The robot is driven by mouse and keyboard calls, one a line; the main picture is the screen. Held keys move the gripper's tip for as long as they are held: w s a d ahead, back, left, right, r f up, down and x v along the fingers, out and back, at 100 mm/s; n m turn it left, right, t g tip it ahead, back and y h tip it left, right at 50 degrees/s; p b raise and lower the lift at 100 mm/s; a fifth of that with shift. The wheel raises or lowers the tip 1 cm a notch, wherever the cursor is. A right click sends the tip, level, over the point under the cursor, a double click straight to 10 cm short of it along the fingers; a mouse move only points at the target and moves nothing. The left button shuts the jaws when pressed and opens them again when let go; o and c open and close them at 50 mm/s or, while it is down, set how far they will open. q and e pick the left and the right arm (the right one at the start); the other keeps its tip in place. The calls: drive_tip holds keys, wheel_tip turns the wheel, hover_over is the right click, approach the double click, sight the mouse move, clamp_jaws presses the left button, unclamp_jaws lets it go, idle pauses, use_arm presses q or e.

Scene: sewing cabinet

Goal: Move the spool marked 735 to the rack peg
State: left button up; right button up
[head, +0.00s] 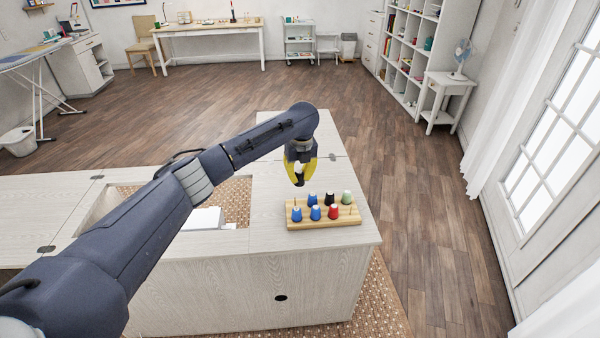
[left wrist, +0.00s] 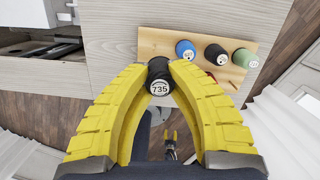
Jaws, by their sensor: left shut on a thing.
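My left gripper (head: 300,175) is shut on a black spool with a white top, held in the air by the back left end of the wooden rack (head: 343,221). In the left wrist view the spool (left wrist: 159,80) reads 735 on its top and sits between the yellow fingertips. The rack holds several other spools in two rows. Bare pegs show at its back left (head: 295,203) and front right (head: 352,209). A small yellow two-fingered gripper, which looks like my right one (left wrist: 170,143), shows far below; its opening is too small to judge.
On the rack stand a black spool (head: 330,199), a green spool (head: 347,197), a red spool (head: 333,212) and several blue ones (head: 315,212). The rack rests near the right edge of the pale cabinet top (head: 270,190). An open recess (head: 125,197) lies left.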

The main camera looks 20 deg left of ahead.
use_arm(q)
drive_tip(key=shift+a+f+n, duration=0.1)
drive_tip(key=shift+a+n, duration=0.2)
drive_tip(key=shift+a, duration=0.55)
drive_tip(key=shift+w+f, duration=0.1)
drive_tip(key=shift+f, duration=2.3)
drive_tip(key=shift+f, duration=2.25)
drive_tip(key=o, duration=0.9)
drive_tip(key=r, duration=0.4)
drive_tip(key=s+r, duration=0.1)
drive_tip(key=r, duration=0.3)
drive_tip(key=d+r, duration=0.1)
drive_tip(key=r, duration=0.3)
drive_tip(key=shift+s, duration=0.2)
